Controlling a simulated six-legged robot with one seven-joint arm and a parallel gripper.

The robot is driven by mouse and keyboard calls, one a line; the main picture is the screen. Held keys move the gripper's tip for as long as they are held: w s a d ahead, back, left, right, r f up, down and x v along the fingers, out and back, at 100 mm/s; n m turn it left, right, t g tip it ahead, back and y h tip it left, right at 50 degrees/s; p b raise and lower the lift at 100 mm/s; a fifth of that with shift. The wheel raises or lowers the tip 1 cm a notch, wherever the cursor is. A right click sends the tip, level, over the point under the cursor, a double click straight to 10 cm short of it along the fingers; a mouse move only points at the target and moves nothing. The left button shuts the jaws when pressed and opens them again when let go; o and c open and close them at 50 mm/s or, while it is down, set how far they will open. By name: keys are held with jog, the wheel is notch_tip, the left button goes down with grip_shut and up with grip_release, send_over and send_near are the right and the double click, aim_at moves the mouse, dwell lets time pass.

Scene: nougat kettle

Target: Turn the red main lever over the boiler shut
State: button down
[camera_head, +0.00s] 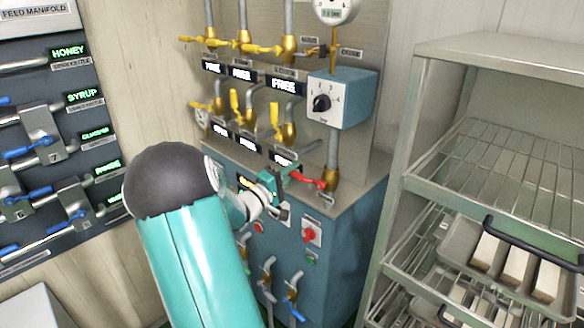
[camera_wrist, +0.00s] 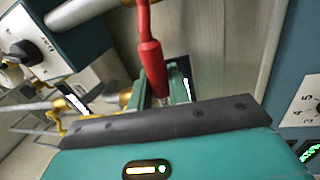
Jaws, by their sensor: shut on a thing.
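The red main lever (camera_head: 311,182) sits on a brass valve (camera_head: 332,179) at the foot of a vertical grey pipe, at the right front of the blue boiler cabinet (camera_head: 345,235). It points left from the valve, roughly crosswise to the pipe. My gripper (camera_head: 284,173) reaches in from the left and is at the lever's free end. In the wrist view the lever's thick red grip (camera_wrist: 151,70) runs down between the two green fingers of my gripper (camera_wrist: 163,92). The fingers are closed around it; their tips are partly hidden behind the dark gripper edge.
A blue dial box (camera_head: 341,100) is above the lever. Several yellow-handled valves (camera_head: 245,45) line the panel to the left. A red switch (camera_head: 310,233) is below. A wire rack (camera_head: 480,160) with trays stands to the right. The blue-levered manifold (camera_head: 50,130) is far left.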

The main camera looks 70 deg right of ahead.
jog(key=shift+f+n, duration=0.45)
jog(key=shift+n, duration=0.15)
jog(key=c, duration=1.4)
grip_release()
jog(key=shift+o, duration=0.2)
jog(key=shift+w+a, duration=0.1)
jog(key=shift+a, duration=0.05)
jog(key=v, duration=1.3)
jog(key=shift+a, duration=0.3)
jog(key=shift+f, duration=0.15)
